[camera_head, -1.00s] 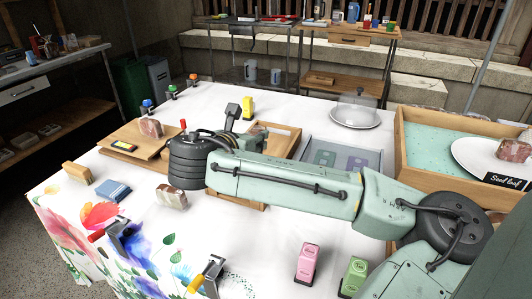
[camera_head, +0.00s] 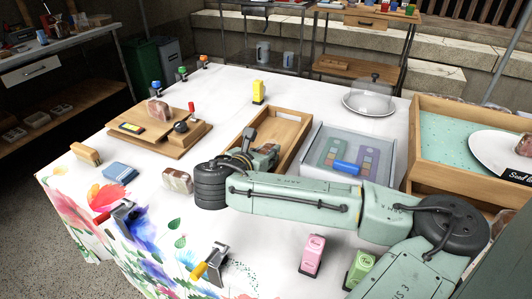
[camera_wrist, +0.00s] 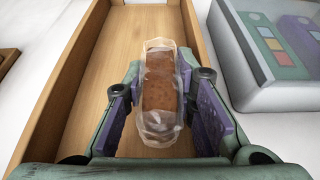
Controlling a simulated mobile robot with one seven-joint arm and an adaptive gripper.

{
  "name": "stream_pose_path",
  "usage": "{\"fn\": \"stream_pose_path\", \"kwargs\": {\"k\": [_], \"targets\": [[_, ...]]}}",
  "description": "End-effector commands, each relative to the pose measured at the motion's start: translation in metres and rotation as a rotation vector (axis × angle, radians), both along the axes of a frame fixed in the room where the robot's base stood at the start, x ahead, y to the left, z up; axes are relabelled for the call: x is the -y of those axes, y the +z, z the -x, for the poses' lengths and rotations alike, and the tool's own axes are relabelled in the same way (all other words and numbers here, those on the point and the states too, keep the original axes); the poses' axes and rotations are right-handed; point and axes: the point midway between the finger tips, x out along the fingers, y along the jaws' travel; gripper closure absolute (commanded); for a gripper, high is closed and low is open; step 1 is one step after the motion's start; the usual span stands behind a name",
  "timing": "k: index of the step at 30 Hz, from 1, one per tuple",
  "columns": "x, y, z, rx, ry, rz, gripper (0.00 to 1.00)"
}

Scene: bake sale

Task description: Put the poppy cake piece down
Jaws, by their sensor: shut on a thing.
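My gripper (camera_wrist: 163,115) is shut on a wrapped brown cake piece (camera_wrist: 160,82), taken to be the poppy cake piece. The piece has a clear, crinkled wrapper and stands lengthwise between the purple finger pads. Below it is the wooden tray (camera_wrist: 106,65), whose bare floor shows around the piece. I cannot tell whether the piece touches that floor. In the head view my gripper (camera_head: 268,157) is over the near end of the wooden tray (camera_head: 284,129), and the held piece is not clearly visible there.
A clear-lidded box (camera_head: 345,146) with a blue handle stands right of the tray. A wooden board (camera_head: 150,144) bearing a cake piece is at left. Another wrapped piece (camera_head: 178,180) lies on the tablecloth. A glass dome (camera_head: 372,97) stands behind.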

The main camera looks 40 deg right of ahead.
Motion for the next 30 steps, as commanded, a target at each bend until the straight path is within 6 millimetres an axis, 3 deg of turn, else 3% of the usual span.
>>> {"fn": "stream_pose_path", "kwargs": {"k": [12, 13, 16, 27, 30], "targets": [[0.0, -0.007, 0.0, 0.001, 0.0, 0.0, 0.85], [0.0, -0.005, 0.0, 0.0, 0.0, 0.0, 0.73], [0.0, -0.005, 0.0, 0.0, 0.0, 0.0, 0.67], [0.0, 0.001, 0.0, 0.001, 0.0, 0.001, 0.67], [-0.01, 0.003, 0.005, 0.003, 0.002, 0.001, 0.67]]}}
